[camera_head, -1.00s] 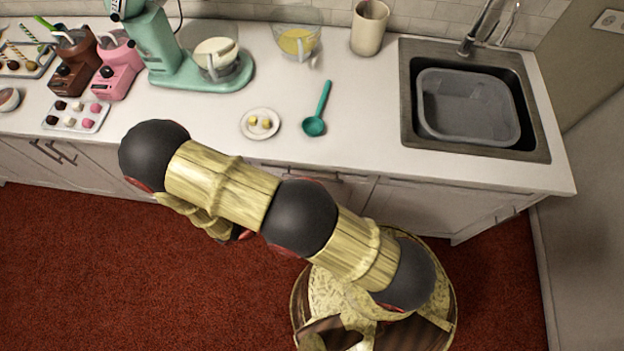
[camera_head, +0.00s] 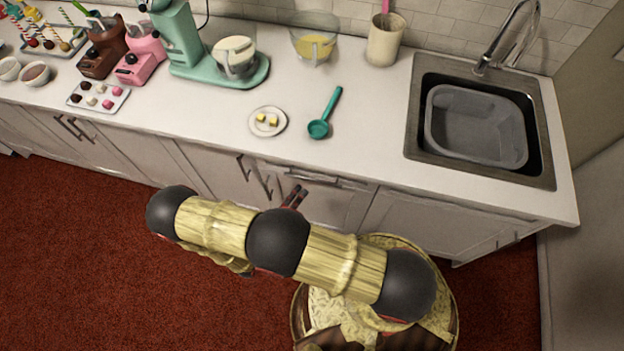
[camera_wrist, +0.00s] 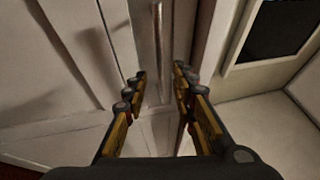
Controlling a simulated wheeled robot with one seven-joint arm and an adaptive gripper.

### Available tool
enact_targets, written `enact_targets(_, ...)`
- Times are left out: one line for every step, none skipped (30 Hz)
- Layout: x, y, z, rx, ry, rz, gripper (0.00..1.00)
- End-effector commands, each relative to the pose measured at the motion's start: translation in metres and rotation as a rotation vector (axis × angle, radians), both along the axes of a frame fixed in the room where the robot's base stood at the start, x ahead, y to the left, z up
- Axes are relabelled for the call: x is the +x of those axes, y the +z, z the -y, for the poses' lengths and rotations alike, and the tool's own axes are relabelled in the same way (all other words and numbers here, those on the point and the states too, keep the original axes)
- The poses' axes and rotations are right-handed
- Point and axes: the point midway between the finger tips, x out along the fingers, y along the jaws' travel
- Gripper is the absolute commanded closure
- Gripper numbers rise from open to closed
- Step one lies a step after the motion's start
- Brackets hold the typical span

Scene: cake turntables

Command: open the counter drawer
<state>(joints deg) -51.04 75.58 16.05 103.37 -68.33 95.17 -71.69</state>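The counter drawer (camera_head: 345,188) is a pale front just under the countertop, between the plate and sink. Its horizontal metal bar handle (camera_head: 312,178) shows in the head view. The drawer looks shut. My gripper (camera_head: 296,195) is just below and slightly left of the handle's middle, partly hidden behind my arm. In the wrist view my gripper (camera_wrist: 159,73) is open, with an empty gap between its fingers. A metal bar handle (camera_wrist: 157,38) runs upright beyond the gap, lined up with it. I cannot tell whether the fingers touch it.
Cabinet doors with bar handles (camera_head: 75,128) line the counter front. On the white countertop (camera_head: 210,125) are a plate (camera_head: 268,121), a teal spoon (camera_head: 319,127), a green mixer (camera_head: 185,50) and a sink (camera_head: 410,140). Red carpet (camera_head: 90,230) in front is clear.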

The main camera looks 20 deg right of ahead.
Motion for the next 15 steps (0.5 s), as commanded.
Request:
enact_targets(0.002, 0.001, 0.005, -0.001, -0.004, 0.000, 0.73)
enact_targets(0.004, 0.002, 0.009, -0.001, -0.005, -0.001, 0.73)
enact_targets(0.007, 0.003, 0.013, 0.000, -0.006, 0.000, 0.73)
enact_targets(0.009, 0.003, 0.017, 0.000, -0.006, 0.000, 0.73)
enact_targets(0.011, 0.004, 0.021, 0.001, -0.007, 0.000, 0.73)
enact_targets(0.014, 0.005, 0.026, 0.000, -0.006, 0.001, 0.73)
enact_targets(0.017, 0.006, 0.030, 0.001, -0.007, 0.002, 0.73)
enact_targets(0.019, 0.007, 0.034, 0.001, -0.007, 0.002, 0.73)
enact_targets(0.022, 0.008, 0.039, 0.002, -0.007, 0.002, 0.73)
enact_targets(0.023, 0.009, 0.042, 0.002, -0.007, 0.002, 0.73)
enact_targets(0.025, 0.009, 0.045, 0.002, -0.007, 0.002, 0.73)
enact_targets(0.028, 0.010, 0.049, 0.001, -0.006, 0.002, 0.73)
enact_targets(0.029, 0.011, 0.051, 0.001, -0.006, 0.002, 0.73)
enact_targets(0.031, 0.011, 0.053, 0.002, -0.006, 0.002, 0.73)
enact_targets(0.032, 0.012, 0.056, 0.003, -0.005, 0.002, 0.73)
